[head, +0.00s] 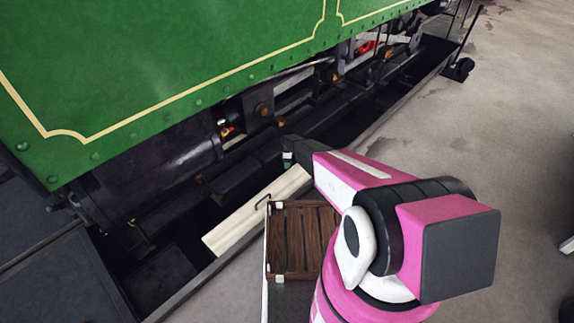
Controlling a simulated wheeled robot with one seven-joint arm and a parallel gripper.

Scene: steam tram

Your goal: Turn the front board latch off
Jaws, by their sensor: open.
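A pale board (252,213) lies along the near edge of the dark pit beside the green tram. A small black bent handle (263,201) stands up from the board's near side; I cannot tell whether it is the front board latch. My gripper (288,157) is at the end of my pink and white arm, over the far end of the board. It is open and apart from the black handle. Its fingers look small and dark, and my arm hides part of the board's far end. No other latch can be made out clearly.
The green tram side (170,65) with yellow lining overhangs the pit, with dark rods and running gear (262,110) below. A brown slatted wooden crate (291,262) is close on the near side. The concrete floor (480,110) at right is mostly clear.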

